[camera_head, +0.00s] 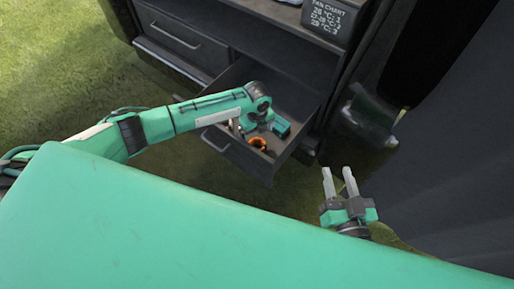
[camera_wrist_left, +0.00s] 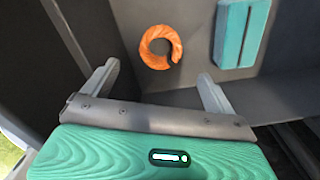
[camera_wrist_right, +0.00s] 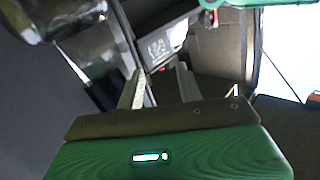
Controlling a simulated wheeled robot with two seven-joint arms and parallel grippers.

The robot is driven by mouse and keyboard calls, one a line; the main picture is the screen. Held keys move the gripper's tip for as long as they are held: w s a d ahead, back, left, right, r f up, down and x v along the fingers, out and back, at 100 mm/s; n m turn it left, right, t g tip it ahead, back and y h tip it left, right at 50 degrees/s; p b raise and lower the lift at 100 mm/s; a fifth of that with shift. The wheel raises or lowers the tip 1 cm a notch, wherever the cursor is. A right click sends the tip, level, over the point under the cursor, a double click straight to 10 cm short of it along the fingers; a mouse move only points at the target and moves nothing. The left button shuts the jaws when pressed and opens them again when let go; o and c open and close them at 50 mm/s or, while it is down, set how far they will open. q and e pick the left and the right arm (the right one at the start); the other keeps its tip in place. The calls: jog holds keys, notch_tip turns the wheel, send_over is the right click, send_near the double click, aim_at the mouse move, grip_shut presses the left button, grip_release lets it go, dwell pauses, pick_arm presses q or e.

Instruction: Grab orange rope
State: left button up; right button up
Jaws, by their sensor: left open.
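The orange rope (camera_head: 258,143) is a small coil lying in the open drawer (camera_head: 236,155) of the dark cabinet. It also shows in the left wrist view (camera_wrist_left: 174,40), beyond my left fingertips, with clear space between. My left gripper (camera_wrist_left: 158,82) is open and empty, over the drawer; in the head view my left arm partly hides it. My right gripper (camera_head: 340,170) is open and empty, outside the drawer, to the right of it; its fingers also show in the right wrist view (camera_wrist_right: 160,80).
A teal block (camera_head: 281,126) lies in the drawer beside the rope; it shows in the left wrist view (camera_wrist_left: 241,32). The drawer walls stand close around. A closed drawer (camera_head: 175,38) is at upper left. A sign (camera_head: 325,18) stands on the cabinet. Dark drapery (camera_head: 450,150) hangs at right.

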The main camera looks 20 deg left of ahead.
aim_at(257, 144)
pick_arm(q)
notch_tip(257, 144, down, 5)
jog(key=shift+r+b, duration=0.2)
jog(key=shift+b, duration=0.35)
notch_tip(257, 144, down, 4)
jog(key=shift+w+f+b, duration=0.1)
jog(key=shift+f+b, duration=0.1)
jog(key=shift+b, duration=0.8)
jog(key=shift+f, duration=0.35)
pick_arm(e)
jog(key=d+r+t, duration=0.2)
jog(key=r+t, duration=0.3)
jog(key=r, duration=0.2)
jog(key=d+r+t, duration=0.2)
jog(key=r+t, duration=0.3)
jog(key=r, duration=0.3)
jog(key=shift+w+d+y, duration=0.15)
jog(key=shift+d+y, duration=0.2)
jog(key=shift+y, duration=0.05)
pick_arm(q)
jog(key=c, duration=1.1)
jog(key=shift+r, duration=0.1)
jog(key=shift+c, duration=0.4)
